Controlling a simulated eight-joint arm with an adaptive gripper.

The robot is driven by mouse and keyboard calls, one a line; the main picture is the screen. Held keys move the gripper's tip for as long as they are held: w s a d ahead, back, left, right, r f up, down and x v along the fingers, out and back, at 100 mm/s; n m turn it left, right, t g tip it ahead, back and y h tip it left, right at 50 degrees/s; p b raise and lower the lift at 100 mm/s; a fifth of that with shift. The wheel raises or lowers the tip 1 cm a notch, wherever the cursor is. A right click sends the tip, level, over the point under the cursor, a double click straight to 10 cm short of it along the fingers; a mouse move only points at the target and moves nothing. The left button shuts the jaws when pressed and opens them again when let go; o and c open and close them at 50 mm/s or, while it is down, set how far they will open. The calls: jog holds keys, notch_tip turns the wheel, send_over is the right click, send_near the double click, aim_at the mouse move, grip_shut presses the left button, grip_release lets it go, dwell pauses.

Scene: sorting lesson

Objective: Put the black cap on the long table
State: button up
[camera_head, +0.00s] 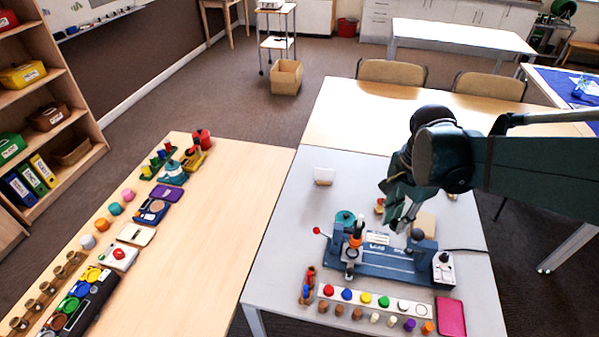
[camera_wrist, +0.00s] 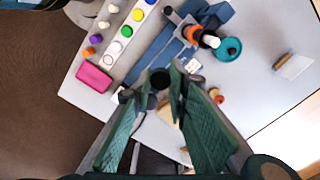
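A black round piece (camera_wrist: 160,80), which looks like the black cap, shows between my fingertips in the wrist view. In the head view a dark round knob (camera_head: 417,234) sits by the right end of the blue fixture, just below my gripper (camera_head: 402,222); I cannot tell whether it is the same piece. My gripper (camera_wrist: 153,82) is open, its green fingers apart, pointing down over the grey table (camera_head: 268,285). I cannot tell whether either finger touches the black piece. A long wooden table (camera_head: 215,225) stands at the left, with its right half bare.
The blue fixture (camera_head: 385,262) has an upright orange-banded post (camera_head: 355,240) and a red-knobbed lever. In front lie a white strip (camera_head: 394,306) of coloured caps, several small pegs and a pink tray (camera_head: 451,317). Caps and trays line the wooden table's left side.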

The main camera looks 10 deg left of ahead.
jog(key=w+a+n, duration=0.2)
jog(key=w+a, duration=0.1)
jog(key=a, duration=0.7)
jog(key=w+a+n, duration=0.2)
jog(key=a, duration=0.8)
jog(key=n+p, duration=0.1)
jog(key=n, duration=0.7)
send_over(181, 256)
notch_tip(181, 256, down, 13)
jog(key=shift+f, duration=0.45)
jog(key=shift+f+b, duration=0.55)
jog(key=shift+f, duration=2.55)
jog(key=shift+f, duration=0.1)
jog(key=shift+f+b, duration=0.4)
jog(key=shift+f, duration=1.35)
